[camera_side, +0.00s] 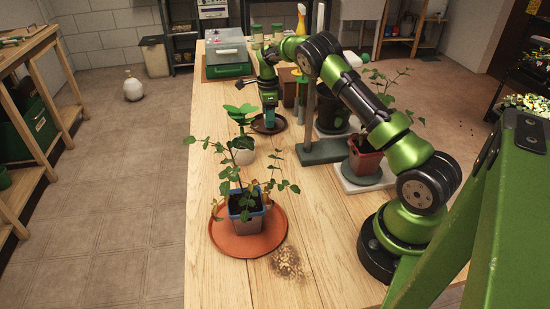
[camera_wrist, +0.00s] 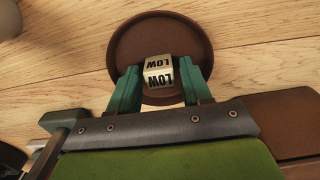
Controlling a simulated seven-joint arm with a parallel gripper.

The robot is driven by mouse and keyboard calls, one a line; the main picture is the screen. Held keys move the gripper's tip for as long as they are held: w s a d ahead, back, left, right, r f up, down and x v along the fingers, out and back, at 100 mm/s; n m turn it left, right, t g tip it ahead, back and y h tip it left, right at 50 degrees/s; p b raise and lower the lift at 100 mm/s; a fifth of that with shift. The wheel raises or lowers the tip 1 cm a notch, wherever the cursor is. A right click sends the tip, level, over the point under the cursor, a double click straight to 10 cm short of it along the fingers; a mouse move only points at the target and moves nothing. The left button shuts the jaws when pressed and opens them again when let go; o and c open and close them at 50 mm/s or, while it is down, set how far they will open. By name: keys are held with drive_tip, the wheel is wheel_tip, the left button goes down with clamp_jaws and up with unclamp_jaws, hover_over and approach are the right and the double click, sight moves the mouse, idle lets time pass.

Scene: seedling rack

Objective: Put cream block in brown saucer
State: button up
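The cream block (camera_wrist: 158,72) carries the dark word "LOW" and shows between the two teal fingertips of my gripper (camera_wrist: 160,88) in the wrist view. The fingers sit against its left and right sides. The brown saucer (camera_wrist: 125,42) lies directly behind the block in that view, a round dark dish with a raised rim. In the side view my gripper (camera_side: 269,122) points down over the brown saucer (camera_side: 257,128), and the fingers hide the block there. I cannot tell whether the block touches the saucer's floor.
A larger plant in a blue-rimmed pot sits on a terracotta saucer (camera_side: 225,240). A clear-lidded box (camera_side: 227,50) is at the back.

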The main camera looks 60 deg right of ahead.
drive_tip(key=shift+o, duration=1.2)
drive_tip(key=shift+r, duration=3.55)
drive_tip(key=shift+r, duration=0.1)
